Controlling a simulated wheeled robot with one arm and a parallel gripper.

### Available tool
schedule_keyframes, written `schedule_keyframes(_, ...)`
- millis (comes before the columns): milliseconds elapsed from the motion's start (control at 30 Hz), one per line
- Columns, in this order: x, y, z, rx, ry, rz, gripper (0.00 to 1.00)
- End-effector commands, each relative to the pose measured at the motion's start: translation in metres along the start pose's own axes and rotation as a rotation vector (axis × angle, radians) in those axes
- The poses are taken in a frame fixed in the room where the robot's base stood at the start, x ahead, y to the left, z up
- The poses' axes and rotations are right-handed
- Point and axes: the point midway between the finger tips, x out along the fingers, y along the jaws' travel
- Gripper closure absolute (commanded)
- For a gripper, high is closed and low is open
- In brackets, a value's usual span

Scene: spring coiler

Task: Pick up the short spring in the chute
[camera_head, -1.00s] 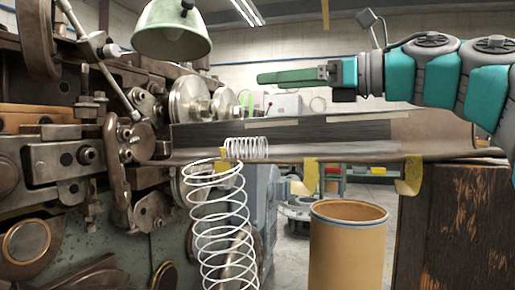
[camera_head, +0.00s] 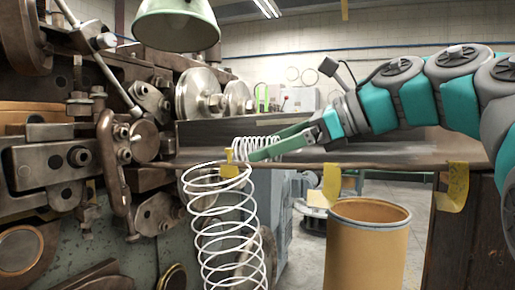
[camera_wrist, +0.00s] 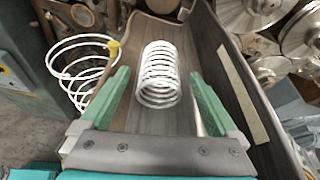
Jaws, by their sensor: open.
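The short spring (camera_head: 258,146) is a white coil lying in the chute (camera_head: 400,158), near its left end by the machine. In the wrist view the short spring (camera_wrist: 159,73) lies along the bare chute floor (camera_wrist: 140,120). My gripper (camera_head: 262,148) reaches down from the right to the spring. Its green fingers are open, one on each side of the spring's near end in the wrist view (camera_wrist: 164,88), with visible gaps. In the head view a finger hides part of the coil. A larger white spring (camera_head: 225,230) hangs below the chute's left end.
The coiling machine (camera_head: 60,150) with wheels and levers fills the left. A green lamp shade (camera_head: 176,24) hangs above it. A tan drum (camera_head: 366,245) stands below the chute. Yellow tabs (camera_head: 452,188) hang from the chute edge. The chute's right part is clear.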

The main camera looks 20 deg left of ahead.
Motion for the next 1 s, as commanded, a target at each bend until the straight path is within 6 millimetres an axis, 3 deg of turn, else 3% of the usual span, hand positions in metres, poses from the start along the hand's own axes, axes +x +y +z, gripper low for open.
schedule_keyframes(100, 0.0087, 0.0007, 0.0002, -0.001, 0.0, 0.001, 0.04)
schedule_keyframes(367, 0.0097, 0.0005, -0.0003, 0.0, 0.0, 0.0, 0.06)
schedule_keyframes(1000, 0.0094, 0.0004, -0.0003, 0.0, 0.0, 0.0, 0.78)
